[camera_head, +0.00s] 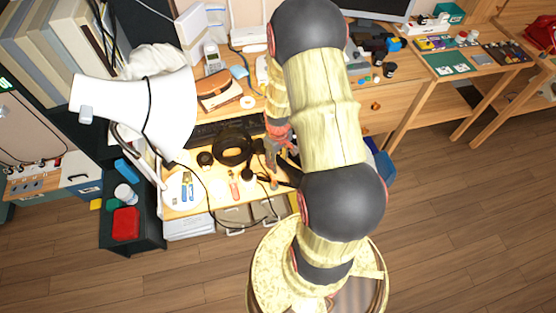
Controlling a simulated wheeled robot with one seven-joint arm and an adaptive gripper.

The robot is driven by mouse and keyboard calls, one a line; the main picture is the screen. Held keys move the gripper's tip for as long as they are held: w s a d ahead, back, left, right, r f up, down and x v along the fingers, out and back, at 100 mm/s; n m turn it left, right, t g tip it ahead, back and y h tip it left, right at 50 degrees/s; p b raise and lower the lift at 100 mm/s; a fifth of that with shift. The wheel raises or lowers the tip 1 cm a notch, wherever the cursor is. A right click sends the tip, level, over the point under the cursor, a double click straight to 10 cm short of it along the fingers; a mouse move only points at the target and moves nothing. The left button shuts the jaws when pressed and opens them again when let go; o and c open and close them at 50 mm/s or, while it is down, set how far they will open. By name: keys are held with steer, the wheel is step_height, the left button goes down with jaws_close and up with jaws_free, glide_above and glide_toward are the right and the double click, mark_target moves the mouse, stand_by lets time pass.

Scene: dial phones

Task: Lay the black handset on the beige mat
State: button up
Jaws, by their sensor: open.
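My gripper (279,172) is above the front right part of the wooden desk, pointing down and partly hidden behind my own arm. Its dark fingers are small in the view and appear apart, with nothing clearly between them. A small dark piece with a thin dark stem (248,174) lies on the desk just left of my gripper; it may be the black handset, but I cannot tell for sure. I cannot pick out the beige mat; my arm hides part of the desk.
A white lamp (140,105) overhangs the desk's left side. A brown case (219,90) and a whitish phone (213,60) stand farther back. Open wooden floor (460,220) lies right.

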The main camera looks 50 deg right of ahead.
step_height(320, 180, up, 12)
steer(key=p, duration=0.5)
step_height(320, 180, up, 9)
steer(key=t, duration=0.1)
glide_above(278, 158)
steer(key=w+a, duration=0.3)
steer(key=a, duration=0.1)
steer(key=a+r+t, duration=0.1)
steer(key=a+r, duration=0.5)
steer(key=r, duration=0.4)
steer(key=s+a+r+t, duration=0.3)
steer(key=s+a+r, duration=0.7)
steer(key=a+r, duration=0.2)
steer(key=shift+s+a+r+t, duration=0.3)
steer(key=shift+s+a+r, duration=0.1)
steer(key=shift+r, duration=0.4)
